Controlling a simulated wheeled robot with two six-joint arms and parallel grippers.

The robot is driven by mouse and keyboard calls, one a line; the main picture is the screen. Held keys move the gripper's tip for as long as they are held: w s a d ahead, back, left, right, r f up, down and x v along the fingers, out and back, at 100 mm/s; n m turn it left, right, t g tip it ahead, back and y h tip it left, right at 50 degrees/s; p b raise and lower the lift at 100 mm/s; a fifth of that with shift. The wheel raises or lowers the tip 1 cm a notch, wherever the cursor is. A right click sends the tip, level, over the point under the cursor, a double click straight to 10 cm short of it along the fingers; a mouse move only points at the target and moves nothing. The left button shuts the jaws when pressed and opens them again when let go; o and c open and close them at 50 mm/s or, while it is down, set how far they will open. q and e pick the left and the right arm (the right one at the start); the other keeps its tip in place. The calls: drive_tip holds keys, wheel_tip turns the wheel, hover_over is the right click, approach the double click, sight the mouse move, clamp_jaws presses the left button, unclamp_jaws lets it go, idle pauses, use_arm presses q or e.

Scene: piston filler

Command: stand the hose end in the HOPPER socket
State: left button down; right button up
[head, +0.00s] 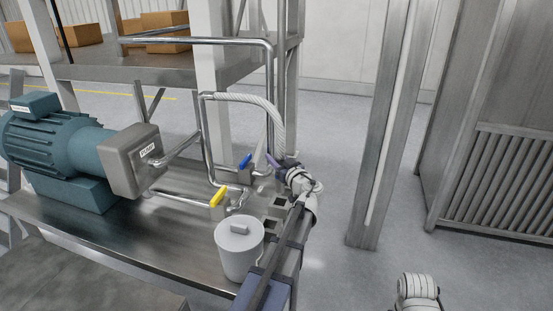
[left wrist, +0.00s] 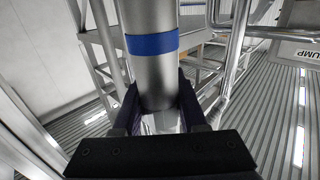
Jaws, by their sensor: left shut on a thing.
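My left gripper (head: 276,162) is shut on the hose end (left wrist: 154,60), a grey metal tube with a blue band, seen close up between the fingers in the left wrist view. In the head view, the pale ribbed hose (head: 247,99) arches from the metal pipe over to my left gripper, which hides most of the hose end. Square dark openings (head: 279,203) show in the bench top just below my left wrist. I cannot read which one is the HOPPER socket. My right gripper is not in view.
On the steel bench (head: 150,238) stand a teal motor (head: 55,140) with a grey pump box (head: 134,160), a blue valve handle (head: 245,161), a yellow valve handle (head: 217,198) and a lidded grey pot (head: 239,250). A steel post (head: 385,130) rises to the right. Open floor lies between.

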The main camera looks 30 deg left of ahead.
use_arm(q)
drive_tip(key=shift+w+f+b, duration=0.15)
drive_tip(key=shift+f+b, duration=1.25)
drive_tip(key=shift+f, duration=0.4)
drive_tip(key=shift+f+b, duration=1.15)
drive_tip(key=shift+b, duration=0.2)
drive_tip(key=shift+f+b, duration=0.3)
drive_tip(key=shift+b, duration=0.05)
drive_tip(key=shift+f, duration=0.15)
